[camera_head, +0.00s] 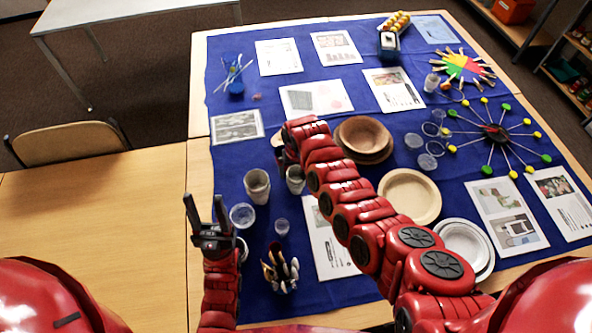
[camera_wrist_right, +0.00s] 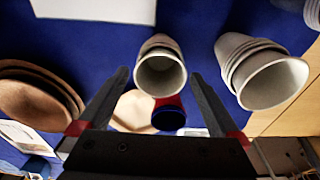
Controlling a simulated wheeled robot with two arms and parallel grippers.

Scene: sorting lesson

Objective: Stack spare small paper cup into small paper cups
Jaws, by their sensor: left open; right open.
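Two stacks of pale paper cups stand on the blue cloth. The narrower stack (camera_head: 295,180) is right of the wider stack (camera_head: 257,187). In the right wrist view the narrower stack (camera_wrist_right: 161,72) lies between and beyond the tips of my open, empty right gripper (camera_wrist_right: 160,76); the wider stack (camera_wrist_right: 263,72) is to the right. No separate spare paper cup can be made out. In the head view my right gripper is largely hidden behind its own arm, near the stacks. My left gripper (camera_head: 207,212) is open and empty, raised at the cloth's left edge.
Brown bowls (camera_head: 362,135) stand just right of my right arm. Clear cups (camera_head: 242,216) and a holder with utensils (camera_head: 280,270) stand near the front. A red and dark-blue round object (camera_wrist_right: 168,115) shows between the right fingers. The left wooden table (camera_head: 90,230) is clear.

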